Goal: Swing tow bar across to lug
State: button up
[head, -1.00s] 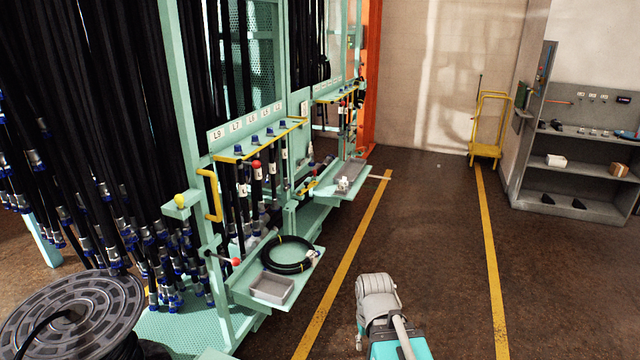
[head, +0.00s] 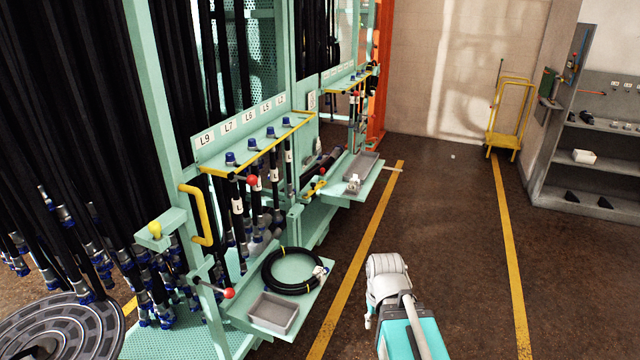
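No part is clearly recognisable as the tow bar or the lug. A short lever with a red ball end (head: 228,293) sticks out at the lower near end of the green hose rack (head: 152,120), beside its front tray. A thin pale bar (head: 392,169) juts from the farther tray over the yellow floor line. My folded white and teal arm shows at the bottom, over the floor right of the rack and apart from it. My gripper's fingers cannot be made out.
A coiled black hose (head: 292,288) and a grey bin (head: 273,313) sit on the near tray. A yellow trolley (head: 510,115) and grey shelves (head: 585,150) stand at the back right. The floor between the yellow lines is clear.

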aim_at(314, 186)
jog(key=u, duration=0.05)
jog(key=i, duration=0.95)
jog(key=u, duration=0.05)
jog(key=k, duration=0.65)
jog(key=z, duration=0.4)
jog(key=i, duration=1.6)
jog(key=u, duration=0.55)
